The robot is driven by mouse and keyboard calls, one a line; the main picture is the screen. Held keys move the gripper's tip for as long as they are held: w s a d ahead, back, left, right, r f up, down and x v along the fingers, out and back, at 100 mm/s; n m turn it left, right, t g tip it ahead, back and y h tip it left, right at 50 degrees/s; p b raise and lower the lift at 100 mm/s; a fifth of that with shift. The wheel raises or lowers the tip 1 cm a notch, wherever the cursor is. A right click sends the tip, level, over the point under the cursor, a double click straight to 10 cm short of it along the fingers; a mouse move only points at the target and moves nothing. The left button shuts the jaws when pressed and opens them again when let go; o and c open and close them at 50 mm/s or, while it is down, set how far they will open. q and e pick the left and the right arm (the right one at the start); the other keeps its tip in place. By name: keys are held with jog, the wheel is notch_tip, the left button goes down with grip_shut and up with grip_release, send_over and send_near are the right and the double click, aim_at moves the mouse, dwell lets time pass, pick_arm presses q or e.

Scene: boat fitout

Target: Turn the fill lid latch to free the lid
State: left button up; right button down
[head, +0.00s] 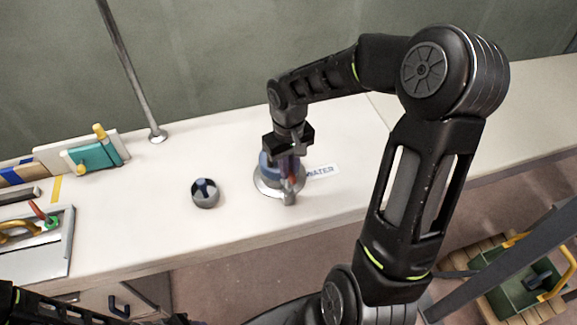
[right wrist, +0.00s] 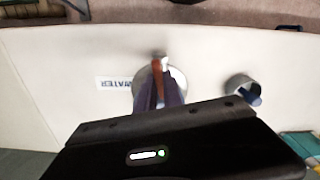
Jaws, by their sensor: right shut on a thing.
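The fill lid (head: 266,165) is blue and sits on a round metal flange (head: 263,189) in the white deck, beside the WATER label (head: 323,171). My right gripper (head: 289,180) points down at its near right side and is shut on the reddish latch (head: 292,184). The right wrist view shows the latch (right wrist: 159,80) as an orange-red bar between the fingers, over the flange (right wrist: 178,80). The fingers hide much of the lid there. Only a dark edge of my left arm shows at the bottom left of the head view; its jaws are not clear.
A metal pole (head: 135,75) rises behind. The deck between is clear.

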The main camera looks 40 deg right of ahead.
jog(key=n, duration=0.3)
jog(key=shift+n, duration=0.3)
jog(key=n+p, duration=0.1)
jog(key=n, duration=0.2)
jog(key=shift+n, duration=0.3)
jog(key=n+p, duration=0.1)
jog(key=n, duration=0.3)
jog(key=shift+r+n, duration=0.1)
jog(key=shift+n, duration=0.2)
jog(key=shift+n+p, duration=0.5)
jog(key=shift+n, duration=1.2)
jog(key=c, duration=1.5)
grip_release()
notch_tip(320, 180, up, 8)
jog(key=shift+f+b, duration=0.2)
jog(key=shift+b, duration=0.2)
